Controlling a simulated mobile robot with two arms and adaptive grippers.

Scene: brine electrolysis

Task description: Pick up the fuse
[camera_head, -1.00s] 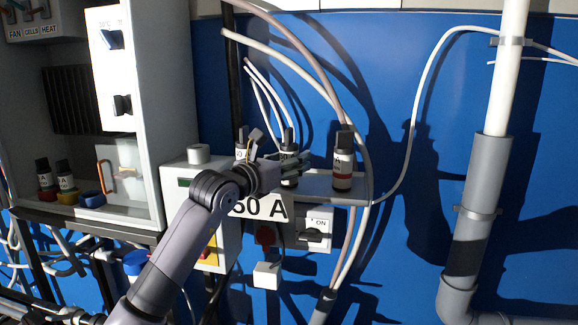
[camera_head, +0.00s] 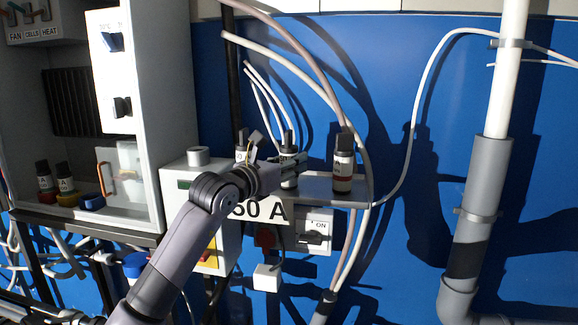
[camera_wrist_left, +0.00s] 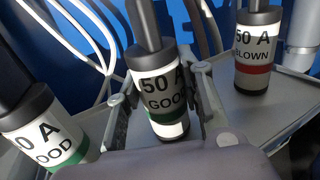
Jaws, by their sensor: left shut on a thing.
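A fuse (camera_head: 288,178) with a white label and black ends stands upright on the grey shelf (camera_head: 318,190). In the left wrist view this fuse (camera_wrist_left: 165,92) reads "50 A GOOD" and has a green band. My left gripper (camera_head: 291,163) is shut on it, one finger on each side. A second green-banded good fuse (camera_wrist_left: 45,130) is at the left of the wrist view. A red-banded fuse (camera_head: 343,165) marked "BLOWN" (camera_wrist_left: 257,45) stands on the shelf to the right. My right gripper is not in view.
An open grey cabinet (camera_head: 150,120) stands at the left, with two more dark-capped bottles or fuses (camera_head: 64,178) inside. Hoses (camera_head: 290,45) loop above and behind the shelf. A grey pipe (camera_head: 480,190) runs down the blue wall at the right.

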